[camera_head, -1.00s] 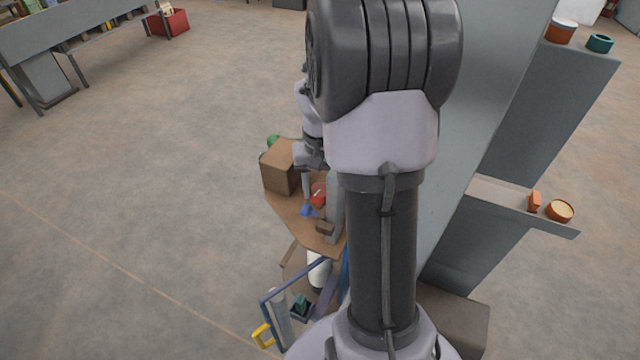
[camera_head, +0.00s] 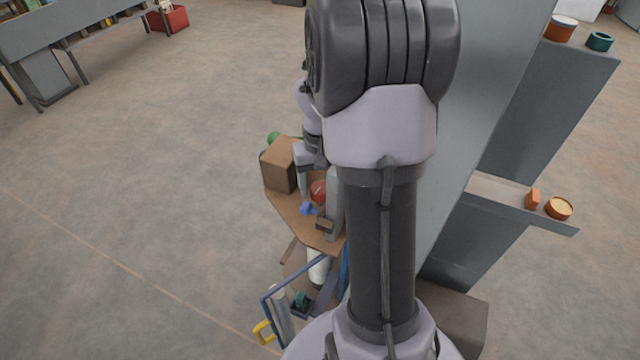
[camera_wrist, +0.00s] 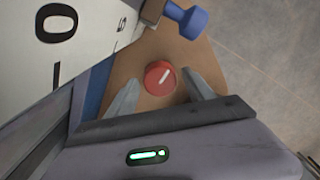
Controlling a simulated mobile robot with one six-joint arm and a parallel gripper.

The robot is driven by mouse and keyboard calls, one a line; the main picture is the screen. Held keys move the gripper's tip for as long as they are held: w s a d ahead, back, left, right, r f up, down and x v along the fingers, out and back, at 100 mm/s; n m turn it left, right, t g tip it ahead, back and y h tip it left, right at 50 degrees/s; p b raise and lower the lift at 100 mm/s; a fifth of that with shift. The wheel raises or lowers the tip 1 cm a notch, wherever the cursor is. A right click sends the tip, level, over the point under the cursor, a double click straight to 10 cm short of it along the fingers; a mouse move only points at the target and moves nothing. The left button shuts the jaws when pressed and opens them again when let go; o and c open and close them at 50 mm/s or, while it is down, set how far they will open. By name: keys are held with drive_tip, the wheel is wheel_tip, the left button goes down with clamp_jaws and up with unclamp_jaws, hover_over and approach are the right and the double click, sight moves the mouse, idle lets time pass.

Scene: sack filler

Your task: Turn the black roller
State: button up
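I cannot make out a black roller in either view. My gripper (camera_wrist: 160,78) is open in the wrist view, its two grey fingers apart. A round red knob (camera_wrist: 158,77) with a white line shows between the fingertips; whether they touch it I cannot tell. The knob also shows as a red round shape in the head view (camera_head: 318,190), on a brown board (camera_head: 290,210). A blue knob-like part (camera_wrist: 187,19) sits beyond it in the wrist view. In the head view my arm hides much of the work area, and my gripper's fingers are not clear.
A brown box (camera_head: 279,166) stands on the board. A white dial face (camera_wrist: 45,55) with black marks fills the wrist view's upper left. A tall grey panel (camera_head: 478,110) stands right of my arm, and a shelf (camera_head: 495,192) holds small orange items. The floor at left is open.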

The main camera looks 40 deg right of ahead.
drive_tip(key=shift+r, duration=0.1)
wheel_tip(320, 180, up, 17)
drive_tip(key=p, duration=0.3)
drive_tip(key=shift+r, duration=0.15)
